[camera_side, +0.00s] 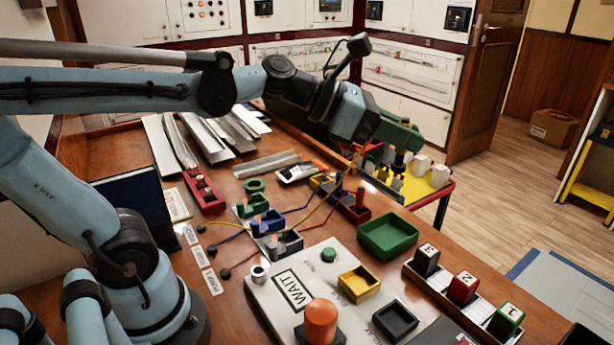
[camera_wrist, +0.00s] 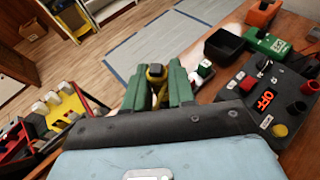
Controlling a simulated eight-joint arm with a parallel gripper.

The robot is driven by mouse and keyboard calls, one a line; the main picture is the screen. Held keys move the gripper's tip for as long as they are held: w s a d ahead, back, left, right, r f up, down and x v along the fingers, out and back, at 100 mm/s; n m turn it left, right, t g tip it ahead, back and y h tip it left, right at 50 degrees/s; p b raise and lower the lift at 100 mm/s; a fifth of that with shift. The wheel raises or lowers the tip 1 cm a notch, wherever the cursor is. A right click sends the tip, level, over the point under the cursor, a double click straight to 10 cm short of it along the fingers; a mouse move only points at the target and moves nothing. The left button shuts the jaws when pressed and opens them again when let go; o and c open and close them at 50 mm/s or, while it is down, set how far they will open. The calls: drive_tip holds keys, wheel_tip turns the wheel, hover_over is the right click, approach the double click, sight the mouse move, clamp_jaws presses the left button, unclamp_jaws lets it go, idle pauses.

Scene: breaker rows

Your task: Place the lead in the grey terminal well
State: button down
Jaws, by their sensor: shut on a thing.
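My gripper (camera_side: 400,137) is raised at the right end of the arm, near the table's far edge, with its green fingers closed. In the wrist view my gripper (camera_wrist: 157,90) holds a yellow-and-black piece (camera_wrist: 156,73) between the fingers. A thin yellow lead (camera_side: 318,217) runs from the left of the table up towards my gripper, so the piece appears to be its end. The grey terminal well (camera_side: 287,244) stands on the table in front of the blue well (camera_side: 265,225) and green well (camera_side: 246,208). My gripper is well apart from it, up and to the right.
Blue and red leads lie on the table beside the wells. A green tray (camera_side: 388,233), a WAIT panel (camera_side: 290,292) with an orange knob (camera_side: 320,320), and numbered blocks (camera_side: 463,287) stand at the front right. A yellow rack (camera_side: 417,187) stands beyond the table edge below my gripper.

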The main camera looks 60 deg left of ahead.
drive_tip(key=a+r+n+t+y, duration=0.2)
drive_tip(key=a+n+y, duration=0.2)
drive_tip(key=a, duration=0.5)
drive_tip(key=shift+s, duration=0.2)
drive_tip(key=shift+d, duration=0.1)
